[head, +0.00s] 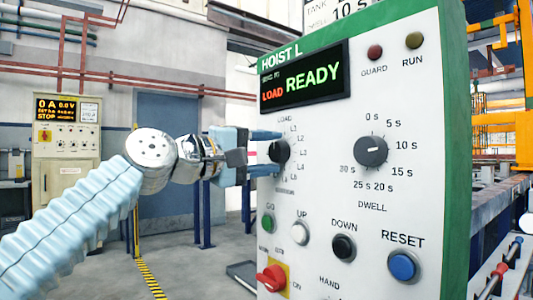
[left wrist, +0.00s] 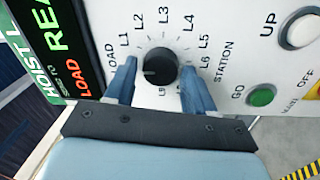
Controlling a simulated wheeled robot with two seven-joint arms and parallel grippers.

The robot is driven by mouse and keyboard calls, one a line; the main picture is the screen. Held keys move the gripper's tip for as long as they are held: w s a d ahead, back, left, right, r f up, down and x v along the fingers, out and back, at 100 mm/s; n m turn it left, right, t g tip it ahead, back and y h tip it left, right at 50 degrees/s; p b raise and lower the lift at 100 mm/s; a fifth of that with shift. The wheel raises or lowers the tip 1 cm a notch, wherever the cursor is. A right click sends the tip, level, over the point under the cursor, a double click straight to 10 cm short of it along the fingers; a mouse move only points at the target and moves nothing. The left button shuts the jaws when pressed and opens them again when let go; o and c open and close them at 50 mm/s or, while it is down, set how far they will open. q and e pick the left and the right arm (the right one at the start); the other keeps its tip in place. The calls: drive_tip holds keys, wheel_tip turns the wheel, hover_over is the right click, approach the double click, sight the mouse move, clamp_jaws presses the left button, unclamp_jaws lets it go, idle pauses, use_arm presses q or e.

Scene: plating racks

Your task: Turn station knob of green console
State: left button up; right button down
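The green-edged console (head: 340,215) has a white front panel headed HOIST L. Its black station knob (head: 280,151) sits left of the dwell dial, below the display. The knob also shows in the left wrist view (left wrist: 160,68), ringed by LOAD and L1 to L6, its white mark towards LOAD. My left gripper (head: 279,153) is at the panel with its blue fingers on either side of the knob. In the left wrist view, gaps show between the knob and both fingers, so the gripper is open around it. My right gripper is not in view.
The display (head: 304,76) reads LOAD READY. The dwell dial (head: 371,151) is to the right. The green GO button (head: 268,224), UP button (head: 300,232), DOWN button (head: 343,247), blue RESET button (head: 403,266) and red switch (head: 271,278) lie below. A cream console (head: 67,140) stands far left.

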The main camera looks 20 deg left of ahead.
use_arm(q)
drive_tip(key=shift+o, duration=0.9)
drive_tip(key=shift+s+a+f, duration=0.1)
drive_tip(key=shift+s+f, duration=0.05)
drive_tip(key=r+b+v, duration=0.1)
drive_tip(key=b+v, duration=0.4)
drive_tip(key=v, duration=0.8)
drive_tip(key=shift+s+a+f+b, duration=0.2)
drive_tip(key=shift+f+b, duration=0.1)
drive_tip(key=shift+f, duration=0.1)
drive_tip(key=shift+d, duration=0.1)
